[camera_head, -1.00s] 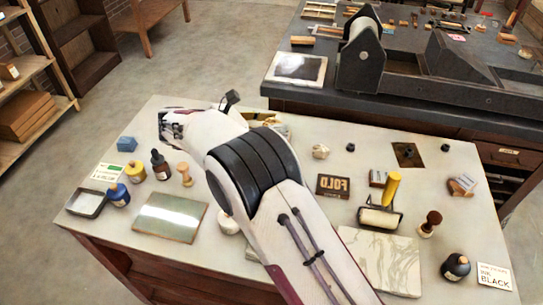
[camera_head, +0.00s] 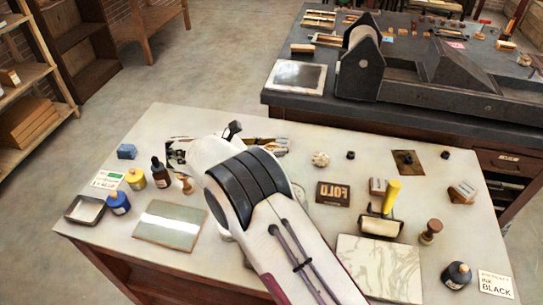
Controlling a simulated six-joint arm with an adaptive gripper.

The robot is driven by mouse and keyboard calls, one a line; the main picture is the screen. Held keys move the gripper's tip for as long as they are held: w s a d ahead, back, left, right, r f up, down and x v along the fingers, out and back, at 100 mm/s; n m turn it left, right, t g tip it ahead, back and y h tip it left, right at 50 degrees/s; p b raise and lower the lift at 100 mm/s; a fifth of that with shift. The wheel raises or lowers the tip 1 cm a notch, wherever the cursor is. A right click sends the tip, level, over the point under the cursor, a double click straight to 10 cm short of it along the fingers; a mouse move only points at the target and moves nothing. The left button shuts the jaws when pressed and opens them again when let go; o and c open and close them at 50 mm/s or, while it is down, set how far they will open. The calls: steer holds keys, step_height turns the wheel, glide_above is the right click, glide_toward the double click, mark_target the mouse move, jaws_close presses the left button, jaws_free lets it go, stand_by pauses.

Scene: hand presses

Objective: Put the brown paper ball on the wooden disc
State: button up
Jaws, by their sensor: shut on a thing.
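My gripper (camera_head: 175,155) is at the far left part of the near table, seen from behind. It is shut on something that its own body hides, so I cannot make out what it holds. A pale, cream-coloured crumpled ball (camera_head: 320,159) lies on the table to the right of my arm. I do not see a clearly brown paper ball. I cannot pick out the wooden disc; it may be hidden behind my arm. A small wooden knob-like piece (camera_head: 187,185) stands just below my gripper in the picture, partly visible.
A yellow-handled roller (camera_head: 391,198) and marble slab (camera_head: 380,267) lie at the right.

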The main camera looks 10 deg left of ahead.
steer(key=shift+f, duration=1.85)
steer(key=o, duration=0.7)
steer(key=shift+v, duration=6.05)
steer(key=shift+f, duration=0.1)
